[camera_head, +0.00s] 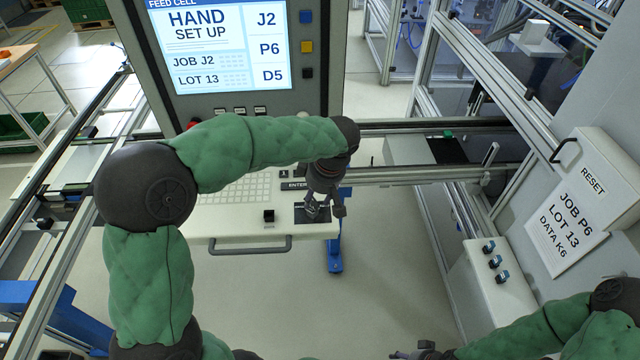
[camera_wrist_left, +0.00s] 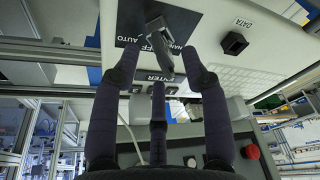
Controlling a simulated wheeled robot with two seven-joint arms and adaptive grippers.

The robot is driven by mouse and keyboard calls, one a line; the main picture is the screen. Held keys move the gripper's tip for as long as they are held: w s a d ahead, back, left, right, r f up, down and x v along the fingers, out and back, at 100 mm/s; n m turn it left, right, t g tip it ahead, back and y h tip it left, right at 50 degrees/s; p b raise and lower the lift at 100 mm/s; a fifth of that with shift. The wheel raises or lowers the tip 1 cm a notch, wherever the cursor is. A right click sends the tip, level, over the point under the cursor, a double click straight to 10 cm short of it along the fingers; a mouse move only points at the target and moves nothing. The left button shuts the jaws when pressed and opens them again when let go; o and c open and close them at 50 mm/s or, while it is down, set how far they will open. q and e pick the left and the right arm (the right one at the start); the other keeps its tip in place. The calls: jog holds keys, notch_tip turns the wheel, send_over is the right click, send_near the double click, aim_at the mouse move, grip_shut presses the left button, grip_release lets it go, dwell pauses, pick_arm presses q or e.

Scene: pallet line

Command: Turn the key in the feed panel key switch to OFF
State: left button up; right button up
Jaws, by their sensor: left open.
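The key switch's dark plate (camera_head: 298,214) is at the right end of the white keyboard shelf, partly hidden by my left gripper (camera_head: 325,205). In the left wrist view the plate (camera_wrist_left: 128,28) carries the labels OFF and AUTO and part of a third. A grey key (camera_wrist_left: 158,36) stands out from it, partly covering the lettering; its exact pointing is hard to tell. My left gripper (camera_wrist_left: 160,62) is open, its dark fingers spread around the key with visible gaps. My right gripper (camera_head: 425,352) shows only partly at the bottom edge; its jaws are unclear.
A black DATA socket (camera_wrist_left: 235,43) sits beside the switch. The shelf (camera_head: 220,230) has a front handle (camera_head: 250,246) and a keyboard (camera_head: 235,188). The screen (camera_head: 218,45) reads HAND SET UP. A box with several blue knobs (camera_head: 495,262) stands at right.

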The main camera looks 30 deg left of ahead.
aim_at(312, 205)
pick_arm(q)
jog(key=shift+x, duration=0.85)
jog(key=shift+a+f, duration=0.15)
jog(key=shift+f, duration=0.3)
jog(key=shift+s, duration=0.1)
grip_shut()
